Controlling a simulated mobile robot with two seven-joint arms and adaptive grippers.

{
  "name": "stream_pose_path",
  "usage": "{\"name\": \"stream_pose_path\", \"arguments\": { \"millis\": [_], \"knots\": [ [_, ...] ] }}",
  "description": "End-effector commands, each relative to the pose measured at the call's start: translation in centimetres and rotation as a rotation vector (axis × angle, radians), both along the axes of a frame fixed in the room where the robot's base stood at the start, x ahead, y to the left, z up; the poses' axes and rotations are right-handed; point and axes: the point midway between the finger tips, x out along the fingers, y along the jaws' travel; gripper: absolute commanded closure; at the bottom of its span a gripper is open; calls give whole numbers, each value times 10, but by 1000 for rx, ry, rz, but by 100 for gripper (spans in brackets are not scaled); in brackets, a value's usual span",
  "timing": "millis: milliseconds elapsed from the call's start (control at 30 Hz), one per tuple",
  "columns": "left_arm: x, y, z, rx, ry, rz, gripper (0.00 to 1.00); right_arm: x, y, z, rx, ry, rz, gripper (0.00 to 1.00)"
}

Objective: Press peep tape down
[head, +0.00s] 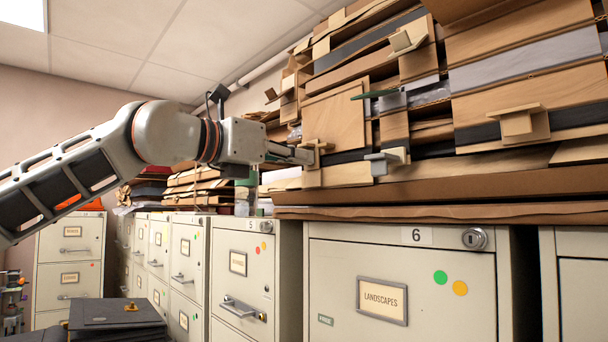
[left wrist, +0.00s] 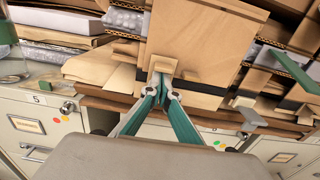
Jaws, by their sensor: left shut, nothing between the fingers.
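My left gripper (head: 306,156) reaches in from the left, shut and empty. Its tips are at a small pale wooden tab (head: 317,146) on the face of a wooden panel (head: 335,122) in the stack on the cabinets. In the left wrist view the closed tips (left wrist: 161,84) lie just below that tab (left wrist: 162,64); I cannot tell if they touch. A thin green strip (head: 375,94) juts from the stack to the right of the panel; it also shows in the left wrist view (left wrist: 291,70). I cannot tell which piece is the peep tape. My right gripper is out of view.
Pale tabs and grey blocks (head: 384,161) stick out of the stack. Cabinet 6 (head: 400,290), labelled Landscapes, stands below, with cabinet 5 (head: 240,293) to its left. Folded brown card (head: 440,193) lies on the cabinet tops. A dark box (head: 115,315) is at lower left.

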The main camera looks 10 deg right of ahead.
Motion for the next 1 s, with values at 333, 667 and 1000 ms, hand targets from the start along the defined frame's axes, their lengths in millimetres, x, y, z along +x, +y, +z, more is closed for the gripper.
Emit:
{"name": "stream_pose_path", "arguments": {
  "millis": [333,667,1000],
  "knots": [
    [-2,3,-1,1,-1,0,100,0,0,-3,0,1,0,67],
    [-18,26,-3,1,-1,0,100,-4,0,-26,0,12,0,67],
    [-36,51,-2,0,0,1,100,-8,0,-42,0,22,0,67]
  ]
}}
